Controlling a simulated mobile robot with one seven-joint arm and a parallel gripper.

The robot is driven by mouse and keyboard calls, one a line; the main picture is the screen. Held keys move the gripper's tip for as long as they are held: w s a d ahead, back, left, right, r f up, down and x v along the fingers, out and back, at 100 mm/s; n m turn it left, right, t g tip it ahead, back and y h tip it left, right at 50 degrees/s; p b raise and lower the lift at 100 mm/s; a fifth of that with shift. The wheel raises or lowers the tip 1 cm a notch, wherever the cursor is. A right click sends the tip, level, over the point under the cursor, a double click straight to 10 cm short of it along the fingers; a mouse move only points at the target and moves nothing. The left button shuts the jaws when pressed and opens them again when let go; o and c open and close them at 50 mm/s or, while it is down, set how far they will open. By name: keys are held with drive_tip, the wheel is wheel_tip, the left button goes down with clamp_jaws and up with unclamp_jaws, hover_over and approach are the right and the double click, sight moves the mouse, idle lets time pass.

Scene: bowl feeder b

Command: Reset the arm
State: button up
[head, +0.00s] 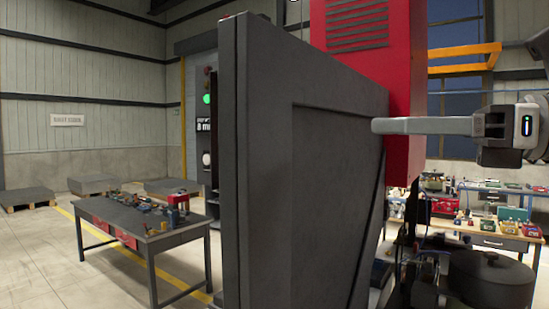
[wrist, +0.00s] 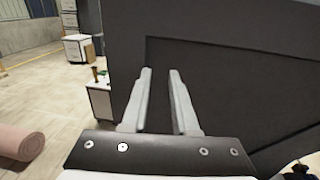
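My gripper (head: 382,126) reaches in from the right in the head view, pointing left, level, at the upper right of a large dark grey door-like panel (head: 330,200). In the wrist view my gripper (wrist: 160,74) shows two pale fingers with a narrow gap and nothing between them. The same dark panel (wrist: 240,85) fills the background beyond the fingertips there. I cannot tell whether the fingertips touch the panel.
A red machine housing (head: 360,25) rises behind the panel. A dark round bowl (head: 490,278) sits low at right. A workbench (head: 135,220) with tools stands left; a loaded bench (head: 485,236) stands behind at right. A pink roll (wrist: 17,152) lies on the floor.

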drive_tip(key=s+a+f+n+g+h+b, duration=0.1)
drive_tip(key=a+f+n+h, duration=0.3)
drive_tip(key=f, duration=0.6)
drive_tip(key=s+f+n+g+h, duration=0.1)
drive_tip(key=f+n+g+h, duration=0.1)
drive_tip(key=f+n, duration=0.6)
drive_tip(key=s+a+f+n+g+h+b, duration=0.15)
drive_tip(key=f+h, duration=0.25)
drive_tip(key=f, duration=0.8)
wheel_tip(320, 180, down, 10)
drive_tip(key=s+d+n+h, duration=0.2)
drive_tip(key=n+h, duration=0.3)
drive_tip(key=n, duration=0.6)
drive_tip(key=shift+d, duration=0.35)
